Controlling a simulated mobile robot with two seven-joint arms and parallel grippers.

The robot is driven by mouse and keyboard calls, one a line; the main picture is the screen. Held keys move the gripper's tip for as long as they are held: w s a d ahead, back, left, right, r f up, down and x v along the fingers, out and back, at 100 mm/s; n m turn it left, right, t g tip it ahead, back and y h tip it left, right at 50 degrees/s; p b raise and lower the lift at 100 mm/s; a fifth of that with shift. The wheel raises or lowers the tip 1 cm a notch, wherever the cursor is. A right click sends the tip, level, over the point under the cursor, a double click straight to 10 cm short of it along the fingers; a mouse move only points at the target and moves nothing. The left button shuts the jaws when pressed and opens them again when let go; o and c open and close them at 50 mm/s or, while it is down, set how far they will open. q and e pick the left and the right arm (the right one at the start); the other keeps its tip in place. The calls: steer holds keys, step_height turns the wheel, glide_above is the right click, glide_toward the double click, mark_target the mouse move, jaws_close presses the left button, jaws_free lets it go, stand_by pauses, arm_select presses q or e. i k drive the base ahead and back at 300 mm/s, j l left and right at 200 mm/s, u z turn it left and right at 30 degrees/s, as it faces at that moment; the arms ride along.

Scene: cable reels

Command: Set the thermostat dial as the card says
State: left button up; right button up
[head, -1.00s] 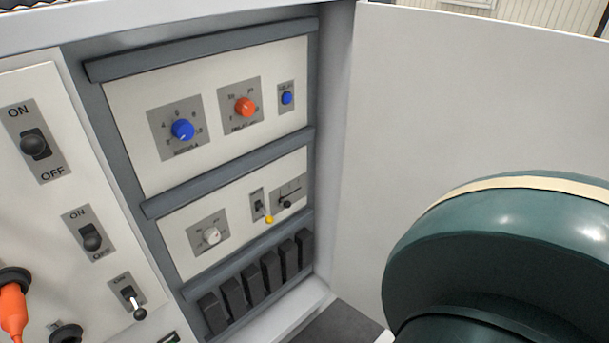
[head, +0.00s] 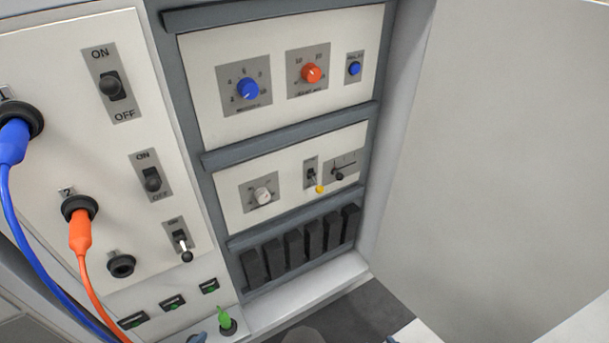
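Three round dials show on the panels: a blue dial (head: 248,89) and an orange dial (head: 311,73) on the upper panel, and a white dial (head: 263,196) on the lower panel. Each sits on a grey plate with scale marks. The lettering is too small to read, so I cannot tell which is the thermostat. No card can be made out. Neither gripper can be made out in view.
A blue button (head: 354,69) is right of the orange dial. A yellow-tipped lever (head: 319,188) and a slider (head: 341,176) are right of the white dial. Black breakers (head: 295,250) stand below. Blue (head: 13,140) and orange plugs (head: 80,228) with cables are at left.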

mark_target(261, 195)
steer(key=l, duration=0.7)
steer(key=i+l, duration=0.1)
steer(key=l, duration=0.6)
